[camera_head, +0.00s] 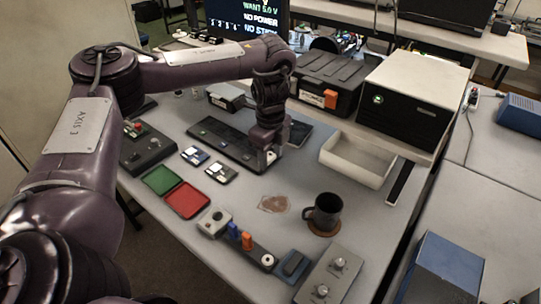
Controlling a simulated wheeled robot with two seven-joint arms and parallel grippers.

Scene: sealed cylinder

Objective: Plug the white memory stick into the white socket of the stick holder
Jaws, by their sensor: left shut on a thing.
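The stick holder appears to be the dark bar (257,249) at the front of the table. A blue stick (233,230) and an orange stick (247,240) stand upright on it. A white ring, likely the white socket (267,260), shows at its near right end with nothing standing in it. My left gripper (266,163) is low over the right end of a long dark panel, farther back than the bar. It is shut on a small pale thing, likely the white memory stick (271,156), mostly hidden by the fingers. My right gripper is out of view.
A dark mug (325,212) on a coaster stands right of the bar. A grey box with knobs (331,276) is at the front right. Green (162,179) and red (187,200) trays lie left. A white open bin (357,158) stands right. A screen reads "NO STICK".

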